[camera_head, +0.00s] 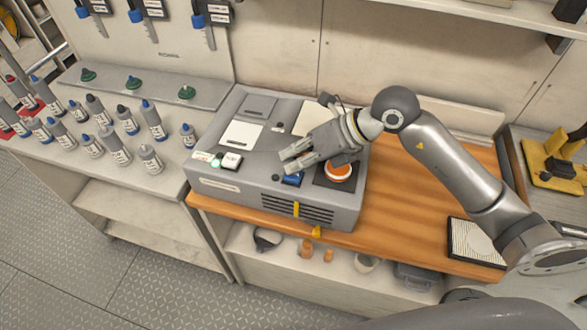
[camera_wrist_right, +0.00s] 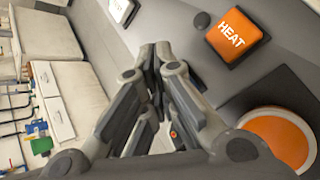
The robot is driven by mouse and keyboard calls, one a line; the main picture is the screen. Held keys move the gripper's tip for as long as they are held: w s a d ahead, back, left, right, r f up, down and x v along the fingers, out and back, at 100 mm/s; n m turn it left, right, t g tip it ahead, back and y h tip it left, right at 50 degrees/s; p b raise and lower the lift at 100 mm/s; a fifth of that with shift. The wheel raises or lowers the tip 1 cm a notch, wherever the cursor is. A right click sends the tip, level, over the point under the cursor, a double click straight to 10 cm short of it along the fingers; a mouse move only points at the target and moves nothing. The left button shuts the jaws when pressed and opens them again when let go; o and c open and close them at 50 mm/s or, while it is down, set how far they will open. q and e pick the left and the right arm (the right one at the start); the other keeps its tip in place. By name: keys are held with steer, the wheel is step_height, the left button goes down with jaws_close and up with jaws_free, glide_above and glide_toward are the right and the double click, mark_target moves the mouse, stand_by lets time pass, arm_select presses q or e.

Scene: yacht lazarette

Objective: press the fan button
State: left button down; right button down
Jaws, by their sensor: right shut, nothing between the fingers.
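The grey control box (camera_head: 225,181) sits on the wooden bench top in the head view. A white square button (camera_head: 231,160) is at its left front. A blue button (camera_head: 292,179) and a round orange button (camera_head: 339,171) are further right. I cannot read a fan label. My right gripper (camera_head: 287,162) is shut and empty over the box, its fingertips close to the blue button; contact is not clear. In the right wrist view the closed fingers (camera_wrist_right: 161,55) point between a white button (camera_wrist_right: 122,10), cut by the frame edge, and an orange HEAT button (camera_wrist_right: 238,36). My left gripper is not in view.
Several bottles (camera_head: 118,148) stand on the white counter at left. A vent (camera_head: 297,208) with a yellow strip is on the box front. Bare wooden bench (camera_head: 400,210) lies right of the box, with a filter-like panel (camera_head: 473,243) at its right end.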

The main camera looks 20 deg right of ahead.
steer(key=shift+r+p, duration=2.05)
steer(key=shift+r, duration=1.05)
steer(key=shift+f, duration=0.15)
